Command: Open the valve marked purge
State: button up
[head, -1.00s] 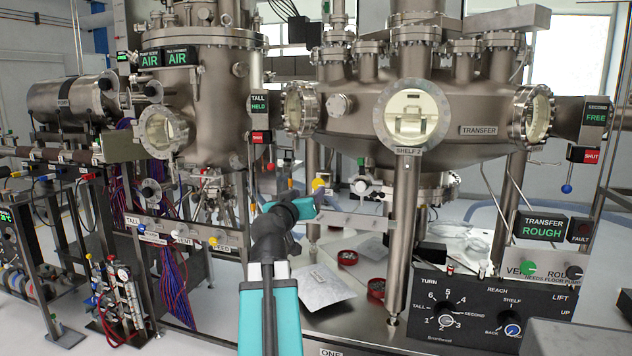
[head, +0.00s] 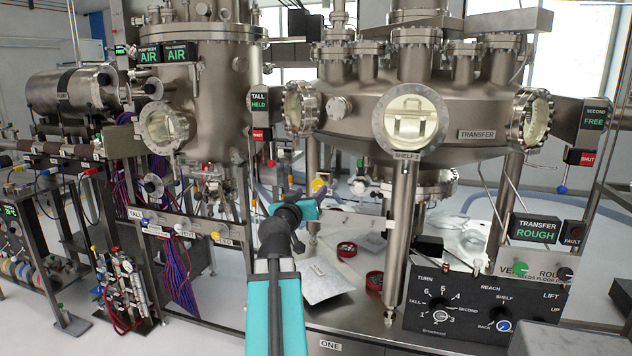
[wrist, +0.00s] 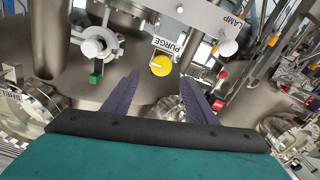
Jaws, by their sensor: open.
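The purge valve is a round yellow knob (wrist: 161,65) with a white pointer line. It sits beside a tilted, upside-down PURGE label (wrist: 168,45) in the wrist view. In the head view a small yellow knob (head: 319,185) shows just beyond my gripper, its label too small to read. My gripper (wrist: 158,82) is open and empty. Its two dark fingers point toward the yellow knob, which appears between and beyond the fingertips. I cannot tell the exact gap. In the head view my gripper (head: 298,206) is in front of the bar with the valves.
A white knob (wrist: 94,47) with a green block (wrist: 95,78) and a second white knob (wrist: 228,47) by the LAMP label flank the yellow one. Steel chamber legs (head: 398,240) and a control box (head: 470,310) stand to the right.

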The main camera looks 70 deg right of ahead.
aim_at(318, 184)
jog(key=shift+d+r+p, duration=0.1)
jog(key=shift+d+p, duration=0.2)
jog(key=shift+p, duration=0.8)
jog(key=d+p, duration=0.2)
jog(key=p, duration=0.2)
jog(key=shift+w+d, duration=0.15)
jog(key=shift+d, duration=0.25)
jog(key=shift+w+d+p, duration=0.1)
jog(key=shift+d+p, duration=0.5)
jog(key=shift+d, duration=2.2)
